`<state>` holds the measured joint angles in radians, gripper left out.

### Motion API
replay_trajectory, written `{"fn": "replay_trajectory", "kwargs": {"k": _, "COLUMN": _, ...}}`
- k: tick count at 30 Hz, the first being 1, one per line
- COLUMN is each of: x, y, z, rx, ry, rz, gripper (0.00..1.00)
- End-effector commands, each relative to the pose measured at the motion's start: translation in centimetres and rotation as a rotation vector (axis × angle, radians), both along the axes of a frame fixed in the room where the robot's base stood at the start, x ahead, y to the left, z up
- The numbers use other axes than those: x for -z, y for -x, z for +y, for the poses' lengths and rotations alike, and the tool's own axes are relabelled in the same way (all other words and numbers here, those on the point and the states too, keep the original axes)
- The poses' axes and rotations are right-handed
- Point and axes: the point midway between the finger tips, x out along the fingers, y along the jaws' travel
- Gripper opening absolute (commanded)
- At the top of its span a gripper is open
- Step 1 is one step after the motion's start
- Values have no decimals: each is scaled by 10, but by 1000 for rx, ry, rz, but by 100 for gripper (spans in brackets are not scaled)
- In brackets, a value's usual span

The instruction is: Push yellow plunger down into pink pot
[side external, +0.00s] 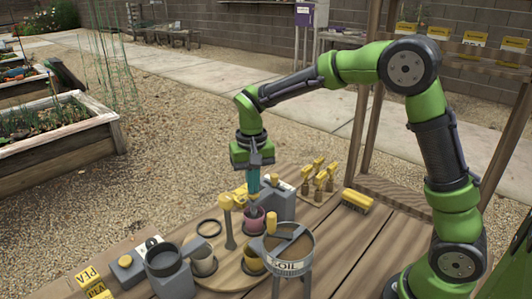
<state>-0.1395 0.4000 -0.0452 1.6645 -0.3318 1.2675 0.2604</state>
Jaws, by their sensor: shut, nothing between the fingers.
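The pink pot (255,222) stands on the round wooden board, just below my gripper. My gripper (254,193) points straight down above the pot, with its teal fingers shut and nothing held between them. A yellow piece (239,193) shows right beside the fingers on the left, and I take it for the yellow plunger, though I cannot be sure. A small grey part shows between the fingertips and the pot's mouth. I cannot tell whether the fingertips touch it, and the inside of the pot is hidden.
A yellow-topped grey post (229,217) stands left of the pot. A grey block (279,206) stands close behind it on the right. A soil sieve (290,262) on legs stands in front.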

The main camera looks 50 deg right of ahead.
Motion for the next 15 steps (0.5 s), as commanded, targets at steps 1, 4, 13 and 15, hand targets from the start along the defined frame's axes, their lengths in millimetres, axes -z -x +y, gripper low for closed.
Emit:
{"fn": "replay_trajectory", "kwargs": {"k": 1, "x": 1, "y": 1, "z": 0, "rx": -1, "ry": 0, "rz": 4, "gripper": 0}}
{"fn": "replay_trajectory", "kwargs": {"k": 4, "x": 1, "y": 1, "z": 0, "rx": -1, "ry": 0, "rz": 4, "gripper": 0}}
{"fn": "replay_trajectory", "kwargs": {"k": 13, "x": -12, "y": 0, "z": 0, "rx": -2, "ry": 1, "rz": 0, "gripper": 0}}
{"fn": "replay_trajectory", "kwargs": {"k": 15, "x": -17, "y": 0, "z": 0, "rx": -2, "ry": 1, "rz": 0, "gripper": 0}}
